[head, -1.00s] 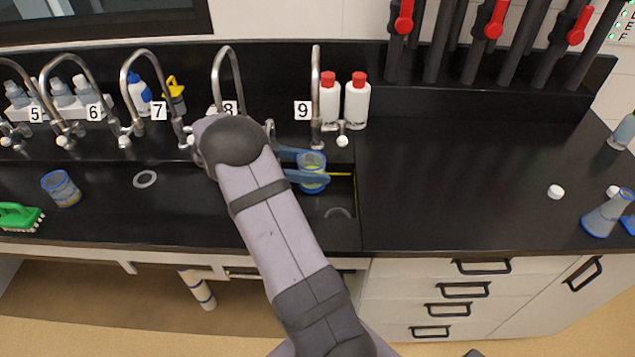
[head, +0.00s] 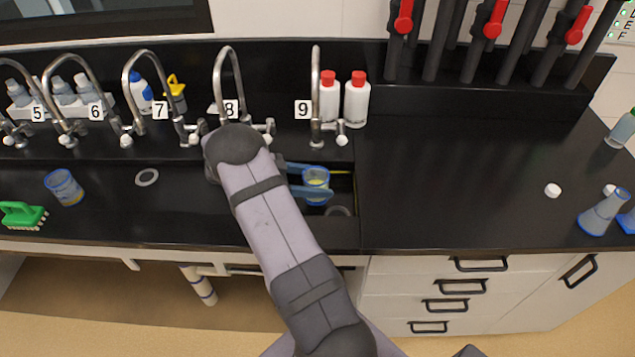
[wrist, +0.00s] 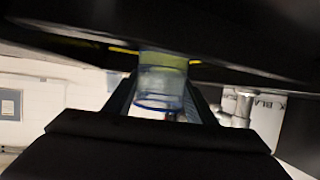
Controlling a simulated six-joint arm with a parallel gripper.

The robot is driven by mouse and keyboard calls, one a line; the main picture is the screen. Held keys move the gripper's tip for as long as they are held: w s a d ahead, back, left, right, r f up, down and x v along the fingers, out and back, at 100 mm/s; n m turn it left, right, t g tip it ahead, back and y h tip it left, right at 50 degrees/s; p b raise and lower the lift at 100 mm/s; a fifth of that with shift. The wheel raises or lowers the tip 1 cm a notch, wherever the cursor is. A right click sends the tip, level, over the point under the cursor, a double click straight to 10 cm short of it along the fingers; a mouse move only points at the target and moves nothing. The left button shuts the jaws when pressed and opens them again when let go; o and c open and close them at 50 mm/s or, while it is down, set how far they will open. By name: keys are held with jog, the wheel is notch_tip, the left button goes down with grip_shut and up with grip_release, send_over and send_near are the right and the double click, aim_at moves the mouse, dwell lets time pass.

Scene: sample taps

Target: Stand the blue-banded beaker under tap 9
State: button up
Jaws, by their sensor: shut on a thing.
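My gripper (head: 308,183) is shut on a clear beaker (head: 318,184) with blue rim markings and yellowish contents. The beaker looks upright, in or just over the sink at the right end of the trough; I cannot tell whether it touches the bottom. In the wrist view the beaker (wrist: 162,88) sits between the two fingers. Tap 9 (head: 316,85), a tall metal gooseneck, stands behind the beaker, beside its "9" label (head: 303,110). In the head view the beaker lies below the tap in the picture. Part of the beaker is hidden by a finger.
Tap 8 (head: 228,75) rises just behind my arm. A second beaker (head: 64,187) and a green brush (head: 20,214) are at the left. Two red-capped white bottles (head: 356,100) stand right of tap 9. A thin yellow strip (head: 341,172) shows by the sink. The right counter is mostly clear.

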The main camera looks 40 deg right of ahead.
jog(key=shift+f, duration=0.45)
jog(key=shift+f+b, duration=0.3)
jog(key=shift+f, duration=0.3)
jog(key=o, duration=1.1)
jog(key=shift+s, duration=0.1)
jog(key=shift+f, duration=0.1)
